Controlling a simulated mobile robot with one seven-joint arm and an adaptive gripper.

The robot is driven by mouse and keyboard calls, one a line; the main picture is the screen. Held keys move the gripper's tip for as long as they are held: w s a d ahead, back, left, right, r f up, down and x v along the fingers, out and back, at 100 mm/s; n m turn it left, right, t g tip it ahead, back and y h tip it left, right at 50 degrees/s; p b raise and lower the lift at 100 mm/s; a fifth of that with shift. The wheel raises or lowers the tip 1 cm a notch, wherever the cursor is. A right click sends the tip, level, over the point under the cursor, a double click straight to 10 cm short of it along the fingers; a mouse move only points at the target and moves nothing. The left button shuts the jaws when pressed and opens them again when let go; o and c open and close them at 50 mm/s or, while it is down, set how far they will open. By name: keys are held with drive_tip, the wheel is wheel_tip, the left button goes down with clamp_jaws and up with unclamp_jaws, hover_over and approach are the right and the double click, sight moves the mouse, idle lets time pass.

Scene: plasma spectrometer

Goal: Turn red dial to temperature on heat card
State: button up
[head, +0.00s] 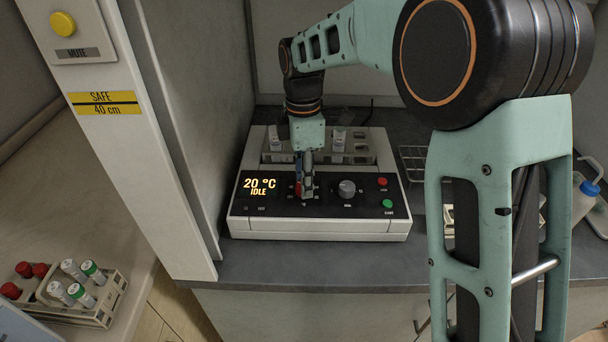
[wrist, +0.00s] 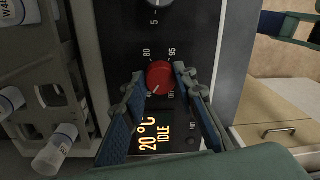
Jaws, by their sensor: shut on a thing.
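The red dial (wrist: 160,75) is on the black front panel of the white device (head: 320,228), with 80 and 95 printed near it. My gripper (head: 304,186) comes down onto the panel. In the wrist view its two fingers (wrist: 160,84) sit either side of the red dial, shut on it. In the head view the fingers hide most of the dial. The display (head: 260,187) reads 20 °C and IDLE; it also shows in the wrist view (wrist: 160,137). I cannot make out a heat card in either view.
A grey knob (head: 347,188), a red button (head: 382,182) and a green button (head: 387,204) are right of my gripper. Vials stand in the device behind the panel. A white post (head: 145,150) rises at left. A vial rack (head: 100,314) stands on the left counter.

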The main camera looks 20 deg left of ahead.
drive_tip(key=m+p, duration=0.1)
drive_tip(key=m, duration=0.3)
drive_tip(key=shift+d+r+m, duration=0.1)
drive_tip(key=shift+m, duration=0.2)
drive_tip(key=m, duration=0.4)
drive_tip(key=shift+m, duration=0.3)
drive_tip(key=m, duration=0.4)
drive_tip(key=shift+s+m+y+p, duration=0.1)
drive_tip(key=shift+m+y+p, duration=0.2)
drive_tip(key=m, duration=0.9)
drive_tip(key=shift+s+t, duration=0.1)
drive_tip(key=shift+t, duration=0.2)
drive_tip(key=m, duration=0.4)
drive_tip(key=shift+m, duration=0.3)
drive_tip(key=m+p, duration=0.1)
drive_tip(key=m, duration=0.3)
drive_tip(key=shift+m+p, duration=0.3)
drive_tip(key=shift+m, duration=1.5)
drive_tip(key=shift+t, duration=0.3)
